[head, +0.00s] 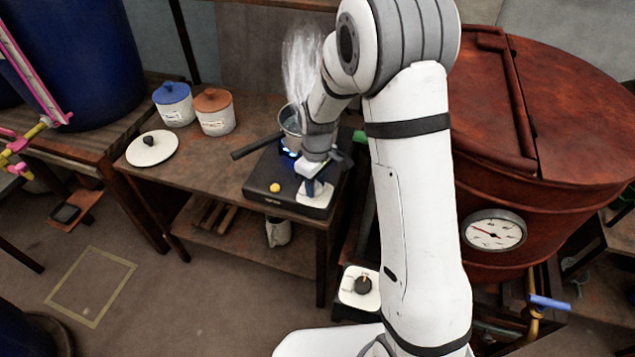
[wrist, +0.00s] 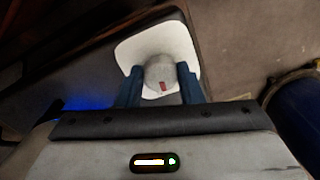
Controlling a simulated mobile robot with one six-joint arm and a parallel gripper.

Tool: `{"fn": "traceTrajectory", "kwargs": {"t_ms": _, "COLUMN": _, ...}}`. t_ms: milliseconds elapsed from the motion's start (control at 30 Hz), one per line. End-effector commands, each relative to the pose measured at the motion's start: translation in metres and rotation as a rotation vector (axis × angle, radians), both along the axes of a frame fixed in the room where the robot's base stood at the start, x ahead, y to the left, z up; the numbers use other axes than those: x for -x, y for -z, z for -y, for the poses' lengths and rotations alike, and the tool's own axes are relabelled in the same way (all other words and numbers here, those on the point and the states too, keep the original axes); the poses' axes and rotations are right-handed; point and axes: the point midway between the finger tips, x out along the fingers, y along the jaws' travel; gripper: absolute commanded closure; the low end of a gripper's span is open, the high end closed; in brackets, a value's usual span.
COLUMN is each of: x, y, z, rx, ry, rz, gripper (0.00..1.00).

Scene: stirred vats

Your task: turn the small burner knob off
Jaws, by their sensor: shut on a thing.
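The small burner (head: 258,194) is a low black box on the wooden table, with a blue flame glowing under a steaming pot (head: 291,122). Its knob (wrist: 158,70) is a round grey cap with a red mark, on a white plate (head: 316,199) at the burner's front right. In the wrist view the white plate (wrist: 130,50) surrounds the knob, and blue glow shows at the left. My gripper (head: 312,187) is over the plate; its blue fingers (wrist: 158,80) are shut on the knob from both sides. In the head view my gripper hides the knob.
A yellow button (head: 275,188) is on the burner's front left, and the pot's dark handle (head: 255,146) sticks out left. A white lid (head: 152,149) and two jars (head: 214,113) stand further left. A large rusty vat (head: 545,130) is at right, with a dial control box (head: 359,289) below.

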Motion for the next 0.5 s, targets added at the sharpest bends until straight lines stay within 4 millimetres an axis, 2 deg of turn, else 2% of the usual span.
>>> {"fn": "traceTrajectory", "kwargs": {"t_ms": 100, "x": 0.0007, "y": 0.0001, "z": -0.0004, "rx": -0.001, "ry": 0.0, "rz": -0.002, "gripper": 0.89}}
{"fn": "traceTrajectory", "kwargs": {"t_ms": 133, "x": 0.0004, "y": 0.0, "z": 0.0065, "rx": 0.0, "ry": 0.006, "rz": -0.002, "gripper": 0.89}}
{"fn": "traceTrajectory", "kwargs": {"t_ms": 500, "x": 0.0006, "y": 0.0001, "z": -0.0002, "rx": 0.0, "ry": 0.006, "rz": -0.002, "gripper": 0.89}}
